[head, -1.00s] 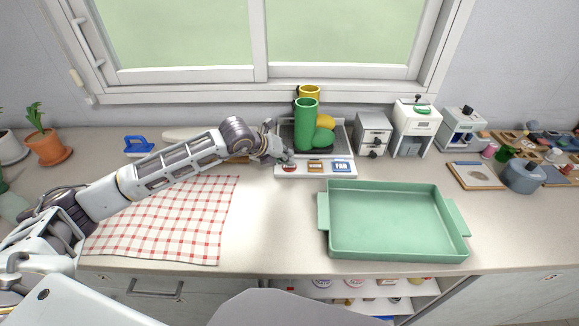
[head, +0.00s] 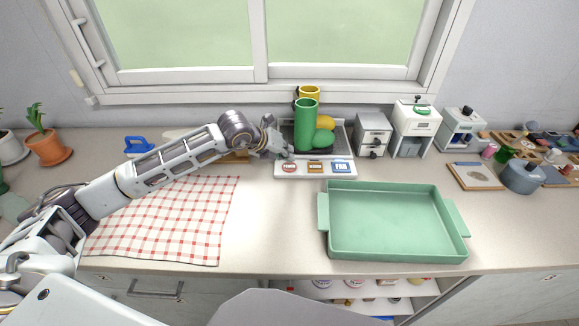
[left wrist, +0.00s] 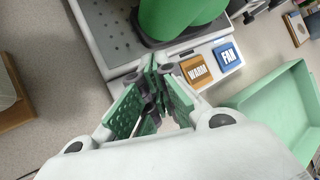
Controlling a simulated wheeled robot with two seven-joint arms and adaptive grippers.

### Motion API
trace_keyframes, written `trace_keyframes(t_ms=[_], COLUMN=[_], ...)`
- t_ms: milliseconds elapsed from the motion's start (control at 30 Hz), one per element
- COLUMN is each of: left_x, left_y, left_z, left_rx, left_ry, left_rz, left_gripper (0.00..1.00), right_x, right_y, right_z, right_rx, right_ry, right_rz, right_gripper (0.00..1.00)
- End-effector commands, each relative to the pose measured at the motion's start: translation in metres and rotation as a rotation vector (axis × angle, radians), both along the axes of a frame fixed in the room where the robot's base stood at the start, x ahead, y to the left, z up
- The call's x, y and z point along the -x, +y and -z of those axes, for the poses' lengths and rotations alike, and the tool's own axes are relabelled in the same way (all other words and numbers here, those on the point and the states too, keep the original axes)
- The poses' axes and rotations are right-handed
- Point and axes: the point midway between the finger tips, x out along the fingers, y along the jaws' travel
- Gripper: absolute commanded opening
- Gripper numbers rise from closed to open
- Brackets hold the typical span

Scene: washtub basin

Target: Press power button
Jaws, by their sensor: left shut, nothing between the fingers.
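The white device (head: 345,171) stands on the counter with a grey perforated tray. Its front strip bears three buttons: a red power button (head: 289,167) at the left, an orange WARM button (head: 315,167) and a blue FAN button (head: 341,167). My left gripper (head: 288,154) is shut and empty, just behind and above the red button, whose face shows. In the left wrist view my green-padded fingers (left wrist: 155,75) point at the device's edge, beside the WARM button (left wrist: 196,69) and FAN button (left wrist: 228,55); the red button is hidden there. My right gripper is out of view.
A green basin (head: 395,220) is at the front right. A checked cloth (head: 170,220) lies under my left arm. Small white machines (head: 374,130) stand to the right.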

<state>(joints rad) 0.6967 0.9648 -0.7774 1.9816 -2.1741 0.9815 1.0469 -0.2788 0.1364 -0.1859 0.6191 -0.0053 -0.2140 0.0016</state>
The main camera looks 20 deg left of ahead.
Motion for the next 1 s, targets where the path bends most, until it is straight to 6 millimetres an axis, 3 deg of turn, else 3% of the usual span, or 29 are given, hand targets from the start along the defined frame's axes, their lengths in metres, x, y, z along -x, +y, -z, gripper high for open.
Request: trace_keyframes(t_ms=[733,1000], left_x=[0.0,0.0], left_y=[0.0,0.0], left_z=[-0.047,-0.054], left_rx=[0.0,0.0], left_ry=[-0.002,-0.002], left_rz=[0.001,0.001], left_gripper=[0.0,0.0], right_x=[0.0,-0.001], right_y=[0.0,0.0], right_z=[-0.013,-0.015], right_rx=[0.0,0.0], right_ry=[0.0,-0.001], right_rz=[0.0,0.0], right_gripper=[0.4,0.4])
